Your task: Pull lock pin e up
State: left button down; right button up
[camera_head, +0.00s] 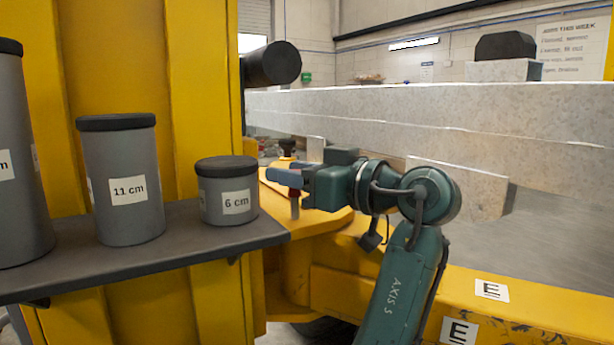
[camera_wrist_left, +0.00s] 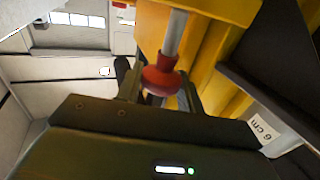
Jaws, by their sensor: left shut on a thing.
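Lock pin e has a red knob on a grey metal shaft (camera_head: 295,210) that stands upright at the yellow plate (camera_head: 325,222). In the left wrist view the red knob (camera_wrist_left: 162,80) sits between the fingers, with the shaft (camera_wrist_left: 174,36) running from it toward yellow metal. My left gripper (camera_head: 284,179) is shut on the knob, and its fingers and body hide most of the knob in the head view. In the left wrist view the gripper (camera_wrist_left: 160,88) shows a finger on each side of the knob. My right gripper is not in view.
A dark shelf (camera_head: 200,260) at the left holds grey capped cylinders, including one marked 11 cm (camera_head: 128,190) and one marked 6 cm (camera_head: 228,200), close to my gripper. A yellow beam with E labels (camera_head: 491,290) runs at lower right. Grey stone-like slabs (camera_head: 420,120) lie behind.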

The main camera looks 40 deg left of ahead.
pick_arm(q)
jog(key=shift+r, duration=0.35)
jog(key=c, duration=0.9)
grip_release()
jog(key=shift+f, duration=0.1)
jog(key=shift+d, duration=0.1)
jog(key=d, duration=1.3)
jog(key=shift+s, duration=0.1)
